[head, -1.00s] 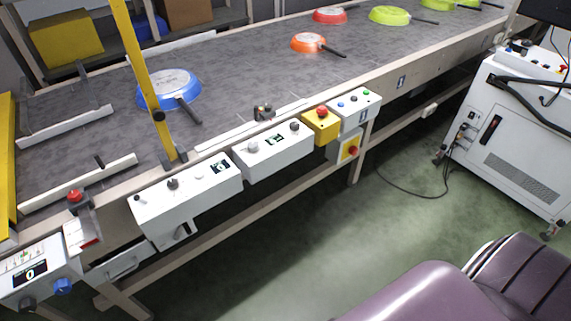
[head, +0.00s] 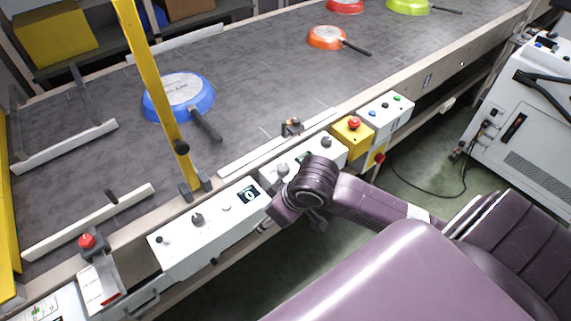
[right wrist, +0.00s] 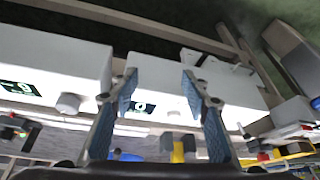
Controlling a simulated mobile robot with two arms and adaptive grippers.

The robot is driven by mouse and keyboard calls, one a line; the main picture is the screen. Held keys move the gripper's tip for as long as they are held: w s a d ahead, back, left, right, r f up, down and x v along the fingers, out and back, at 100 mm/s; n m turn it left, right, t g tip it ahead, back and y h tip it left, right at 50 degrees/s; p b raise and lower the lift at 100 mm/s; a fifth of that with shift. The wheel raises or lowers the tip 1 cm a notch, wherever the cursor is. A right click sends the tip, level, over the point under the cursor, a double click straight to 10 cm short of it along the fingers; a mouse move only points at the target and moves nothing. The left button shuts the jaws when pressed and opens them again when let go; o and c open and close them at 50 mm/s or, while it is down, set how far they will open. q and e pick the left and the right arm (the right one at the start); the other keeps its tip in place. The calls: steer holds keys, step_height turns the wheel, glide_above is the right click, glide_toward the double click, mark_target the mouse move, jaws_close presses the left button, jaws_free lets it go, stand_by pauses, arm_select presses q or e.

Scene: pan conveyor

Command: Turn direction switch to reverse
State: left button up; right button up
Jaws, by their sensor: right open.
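The direction switch cannot be told apart by label. Dark rotary knobs sit on the left white control box (head: 178,245), such as one knob (head: 197,219), and another knob (head: 326,141) is on the middle white control box (head: 334,155). My right arm reaches in from the right, its wrist covering part of the middle box. My right gripper (right wrist: 160,88) is open and empty, its blue-padded fingers apart before white control boxes (right wrist: 50,55). My left gripper is out of view.
The grey conveyor (head: 250,85) carries a blue pan (head: 178,92), an orange pan (head: 325,37) and others. A yellow post (head: 150,80) rises at its edge. A yellow box with a red button (head: 353,132) stands right of my wrist. A white cabinet (head: 520,130) is at right.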

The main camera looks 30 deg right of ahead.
steer(key=w+d+r, duration=0.3)
steer(key=w+d, duration=0.2)
steer(key=m+h, duration=0.1)
steer(key=m, duration=0.2)
glide_toward(284, 168)
steer(key=f, duration=0.1)
steer(key=x, duration=0.7)
steer(key=shift+w+f, duration=0.25)
steer(key=shift+w, duration=0.1)
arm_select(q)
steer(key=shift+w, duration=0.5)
